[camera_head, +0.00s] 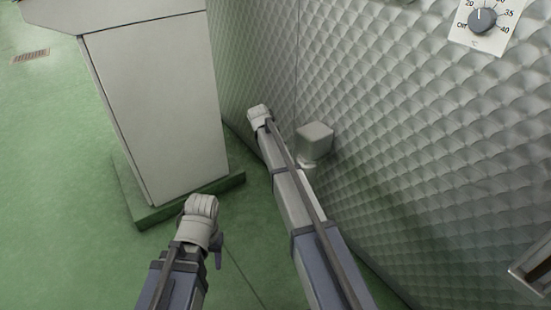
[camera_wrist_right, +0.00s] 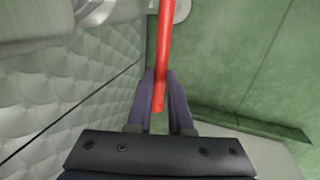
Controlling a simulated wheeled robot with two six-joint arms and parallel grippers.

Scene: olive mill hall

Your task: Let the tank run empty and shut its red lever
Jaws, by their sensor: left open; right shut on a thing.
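The tank (camera_head: 400,140) is a tall, quilted metal wall filling the right of the head view. It also shows at the left of the right wrist view (camera_wrist_right: 95,85). The red lever (camera_wrist_right: 162,60) comes down from the top of the right wrist view, its end between the fingers of my right gripper (camera_wrist_right: 160,88), which is shut on it. In the head view the right arm reaches along the tank; its fingers and the lever are hidden. My left gripper (camera_head: 218,254) is open, low in front of the cabinet and away from the tank; its fingers show only partly. The tank's contents are not visible.
A grey cabinet (camera_head: 155,105) on a green plinth (camera_head: 190,203) stands left of the tank, with a narrow gap between. A temperature dial (camera_head: 482,20) is on the tank. Green floor at the left is clear.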

